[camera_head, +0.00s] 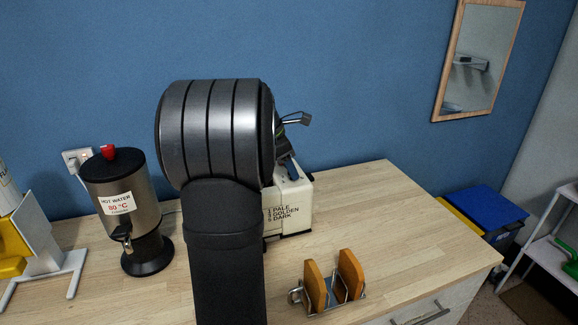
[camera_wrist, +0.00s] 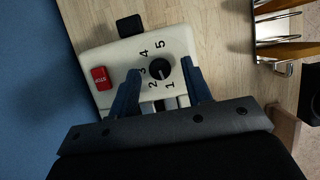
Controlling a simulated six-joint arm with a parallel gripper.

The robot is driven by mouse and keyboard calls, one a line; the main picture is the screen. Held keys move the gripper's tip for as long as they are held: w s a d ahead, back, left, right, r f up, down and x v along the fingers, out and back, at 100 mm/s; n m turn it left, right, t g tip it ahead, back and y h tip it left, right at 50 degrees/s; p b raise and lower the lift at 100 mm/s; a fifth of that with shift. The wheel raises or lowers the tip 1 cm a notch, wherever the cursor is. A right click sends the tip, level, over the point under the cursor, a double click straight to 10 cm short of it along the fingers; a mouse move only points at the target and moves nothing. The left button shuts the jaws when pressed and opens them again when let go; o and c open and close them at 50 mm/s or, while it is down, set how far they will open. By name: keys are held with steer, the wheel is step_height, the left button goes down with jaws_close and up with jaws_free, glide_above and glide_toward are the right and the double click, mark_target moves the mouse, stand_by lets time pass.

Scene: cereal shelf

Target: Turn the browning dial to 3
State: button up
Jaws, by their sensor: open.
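The cream toaster (camera_head: 297,206) stands on the wooden counter, partly hidden behind my arm in the head view. In the wrist view the toaster's panel (camera_wrist: 122,60) carries the black round browning dial (camera_wrist: 159,69), ringed by the numbers 1 to 5. A small pale mark shows on the dial, but I cannot tell which number it points to. My gripper (camera_wrist: 160,67) is open, with one blue finger on each side of the dial in the picture. I cannot tell whether the fingers touch it. The head view hides the dial.
A red stop button (camera_wrist: 101,78) and a black lever (camera_wrist: 130,25) sit close to the dial. A metal rack with toast (camera_head: 314,285) stands at the counter's front. A hot water urn (camera_head: 144,206) is at left. The counter's right side is clear.

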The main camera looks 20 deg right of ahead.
jaws_close()
stand_by(0.4)
steer(key=m, duration=0.1)
steer(key=m+g, duration=0.1)
steer(key=m, duration=0.2)
steer(key=shift+w+d+m+g, duration=0.1)
steer(key=shift+w+m+g, duration=0.15)
steer(key=shift+m+g, duration=0.15)
steer(key=m, duration=0.2)
steer(key=m+g+y, duration=0.1)
steer(key=m, duration=0.2)
steer(key=shift+w+d+g+y, duration=0.15)
steer(key=shift+g+y, duration=0.15)
steer(key=m, duration=0.2)
steer(key=m+y, duration=0.1)
steer(key=m, duration=0.2)
steer(key=shift+w+d+g+y, duration=0.1)
steer(key=shift+d+g+y, duration=0.05)
steer(key=shift+g+y, duration=0.2)
steer(key=m+y, duration=0.1)
steer(key=m, duration=0.3)
steer(key=shift+d+m+y, duration=0.2)
steer(key=shift+m+y, duration=0.15)
steer(key=shift+m, duration=0.05)
